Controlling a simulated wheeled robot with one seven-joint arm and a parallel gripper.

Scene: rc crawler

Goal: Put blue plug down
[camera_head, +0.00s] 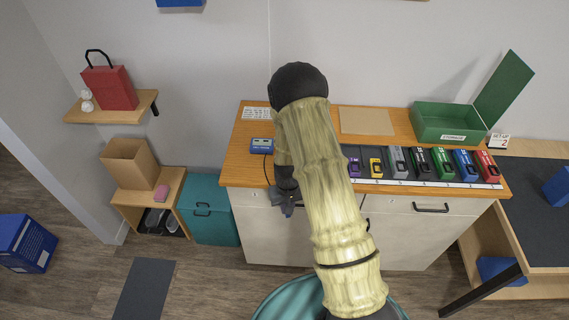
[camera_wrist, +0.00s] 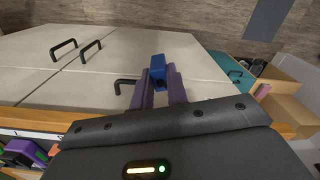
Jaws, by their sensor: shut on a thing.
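My gripper (camera_wrist: 160,86) is shut on a small blue plug (camera_wrist: 157,68) in the wrist view, with a purple finger on each side of it. The plug's end sticks out past the fingertips, in front of the pale cabinet doors. In the head view my gripper (camera_head: 287,207) hangs at the front edge of the wooden counter (camera_head: 237,160), beside the cabinet front. The plug cannot be made out there. A blue device (camera_head: 262,145) with a thin dark cable lies on the counter's left end. Where the cable ends is not clear.
A row of coloured units, from a purple one (camera_head: 354,167) to a red one (camera_head: 485,163), stands on the counter's right half. An open green box (camera_head: 445,123) is behind them. A teal box (camera_head: 211,208) stands left of the cabinet. My arm hides the counter's middle.

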